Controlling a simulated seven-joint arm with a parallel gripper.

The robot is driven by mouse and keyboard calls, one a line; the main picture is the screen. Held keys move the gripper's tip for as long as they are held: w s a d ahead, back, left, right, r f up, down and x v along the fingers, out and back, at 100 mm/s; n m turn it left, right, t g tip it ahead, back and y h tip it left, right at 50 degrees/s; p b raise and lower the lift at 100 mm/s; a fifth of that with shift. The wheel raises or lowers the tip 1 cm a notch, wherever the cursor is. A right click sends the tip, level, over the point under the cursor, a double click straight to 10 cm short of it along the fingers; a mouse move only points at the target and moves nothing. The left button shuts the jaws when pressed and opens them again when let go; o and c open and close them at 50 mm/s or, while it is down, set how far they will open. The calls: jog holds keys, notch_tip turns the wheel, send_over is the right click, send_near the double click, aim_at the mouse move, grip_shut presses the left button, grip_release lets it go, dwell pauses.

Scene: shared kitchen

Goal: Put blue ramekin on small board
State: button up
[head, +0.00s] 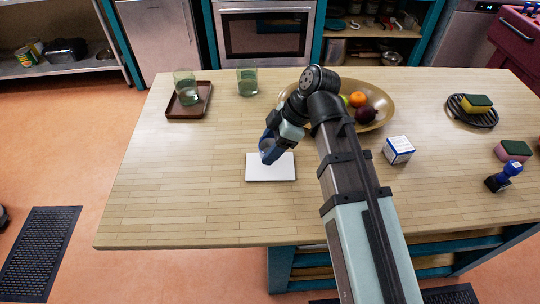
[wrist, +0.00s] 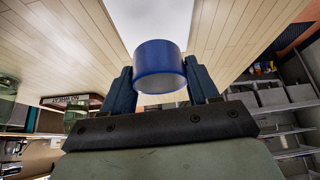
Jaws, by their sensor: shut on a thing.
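The blue ramekin (wrist: 160,66) is between the two fingers of my gripper (wrist: 162,88), which is shut on it. In the head view the ramekin (head: 266,150) is partly hidden by my gripper (head: 268,146). The small board (head: 272,172) is a white rectangle lying on the wooden table. The ramekin shows over the board's back left part, and I cannot tell whether it touches the board. In the wrist view the white board (wrist: 155,18) shows behind the ramekin.
A bowl of fruit (head: 380,118) stands just behind and right of my arm. A white box (head: 398,150) is right of the arm. A glass on a brown tray (head: 188,108) and another glass (head: 247,82) stand at the back left. The table's left front (head: 170,205) is clear.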

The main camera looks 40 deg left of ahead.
jog(key=shift+f, duration=2.05)
jog(key=shift+f, duration=0.1)
jog(key=o, duration=1.1)
jog(key=shift+c, duration=0.2)
jog(key=v, duration=1.2)
